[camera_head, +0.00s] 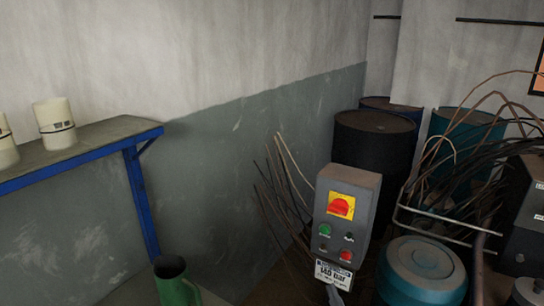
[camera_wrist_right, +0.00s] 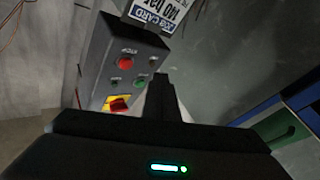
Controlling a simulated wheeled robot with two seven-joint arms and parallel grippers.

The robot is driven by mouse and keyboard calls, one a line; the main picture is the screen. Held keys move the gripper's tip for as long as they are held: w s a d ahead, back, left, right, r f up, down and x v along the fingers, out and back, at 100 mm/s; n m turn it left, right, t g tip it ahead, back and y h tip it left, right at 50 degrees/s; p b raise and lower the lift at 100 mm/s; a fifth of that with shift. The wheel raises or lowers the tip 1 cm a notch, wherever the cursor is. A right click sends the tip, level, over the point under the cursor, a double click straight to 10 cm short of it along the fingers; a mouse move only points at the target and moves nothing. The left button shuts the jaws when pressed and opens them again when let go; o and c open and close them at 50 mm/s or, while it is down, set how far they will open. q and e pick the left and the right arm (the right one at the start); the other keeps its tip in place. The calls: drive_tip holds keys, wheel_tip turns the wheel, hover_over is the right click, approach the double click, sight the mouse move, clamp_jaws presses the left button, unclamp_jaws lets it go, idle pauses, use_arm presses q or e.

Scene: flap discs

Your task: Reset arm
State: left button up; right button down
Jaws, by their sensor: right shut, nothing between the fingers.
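My right gripper (camera_wrist_right: 161,80) shows in the right wrist view as dark fingers closed together, with nothing seen between them. Beyond the fingers is a grey control box (camera_wrist_right: 112,65), which appears turned over in that view. In the head view the same control box (camera_head: 347,205) stands upright, with a red knob on a yellow plate and several buttons. A white label reading 140 bar is below its buttons. A small grey part at the bottom edge under the label is too cut off to identify. My left gripper is in neither view. No flap discs show.
A blue-framed bench (camera_head: 105,140) on the left holds pale canisters (camera_head: 54,122). A green container (camera_head: 174,281) stands below it. Dark and teal drums (camera_head: 374,140), a blue round-topped vessel (camera_head: 423,270) and tangled rods crowd the right. The wall between bench and box is bare.

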drive_tip(key=s+a+f+m+g+h, duration=0.1)
drive_tip(key=s+f+g, duration=0.35)
drive_tip(key=f, duration=0.95)
drive_tip(key=s+a+f+m+g, duration=0.15)
drive_tip(key=s+f, duration=0.55)
drive_tip(key=f, duration=0.7)
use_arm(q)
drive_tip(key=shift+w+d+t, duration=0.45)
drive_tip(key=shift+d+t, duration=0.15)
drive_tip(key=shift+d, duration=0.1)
use_arm(e)
drive_tip(key=s+f+m+g, duration=0.1)
drive_tip(key=s+f+g, duration=0.5)
drive_tip(key=s+f, duration=1.3)
drive_tip(key=s, duration=0.3)
drive_tip(key=shift+s+d+g, duration=0.15)
drive_tip(key=shift+s+g, duration=0.05)
drive_tip(key=shift+g, duration=0.1)
drive_tip(key=shift+m, duration=0.25)
